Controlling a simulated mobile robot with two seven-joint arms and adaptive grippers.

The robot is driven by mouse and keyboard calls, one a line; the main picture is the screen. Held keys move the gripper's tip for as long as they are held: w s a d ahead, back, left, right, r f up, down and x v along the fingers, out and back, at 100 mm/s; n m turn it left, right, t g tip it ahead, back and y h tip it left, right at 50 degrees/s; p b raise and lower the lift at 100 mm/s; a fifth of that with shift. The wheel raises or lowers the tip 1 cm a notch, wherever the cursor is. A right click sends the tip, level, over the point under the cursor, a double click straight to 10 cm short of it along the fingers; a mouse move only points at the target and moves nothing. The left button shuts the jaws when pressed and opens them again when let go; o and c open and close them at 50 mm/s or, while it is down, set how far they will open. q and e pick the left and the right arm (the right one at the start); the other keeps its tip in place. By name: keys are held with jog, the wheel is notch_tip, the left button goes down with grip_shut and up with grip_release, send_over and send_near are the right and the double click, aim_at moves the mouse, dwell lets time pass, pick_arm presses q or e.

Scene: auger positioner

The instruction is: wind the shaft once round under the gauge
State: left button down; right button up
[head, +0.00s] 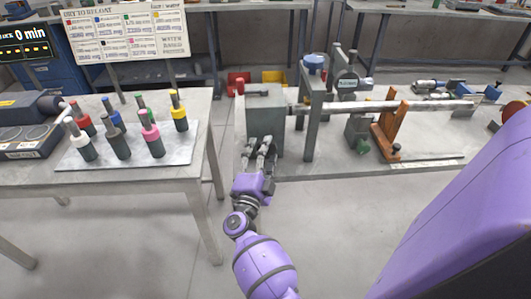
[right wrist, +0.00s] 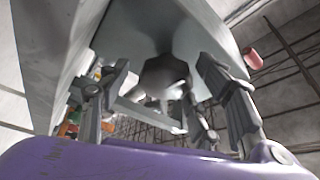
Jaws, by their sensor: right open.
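The silvery shaft (head: 420,105) lies level across the bench, running right from the grey-green housing (head: 265,110). A round dial-like part (head: 346,82), perhaps the gauge, stands above the shaft near an upright. My right gripper (head: 262,150) is at the front of the housing, low on its face. In the right wrist view its fingers (right wrist: 165,105) are spread, with a dark hexagonal hub (right wrist: 165,72) and a pale rounded piece between them. I cannot tell whether the fingers touch it. My left gripper is not in view.
A side table at left holds a grey tray (head: 185,150) with several colour-capped bottles. Open floor lies between table and bench.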

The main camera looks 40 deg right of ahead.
jog(key=shift+a+r, duration=0.1)
jog(key=v, duration=1.2)
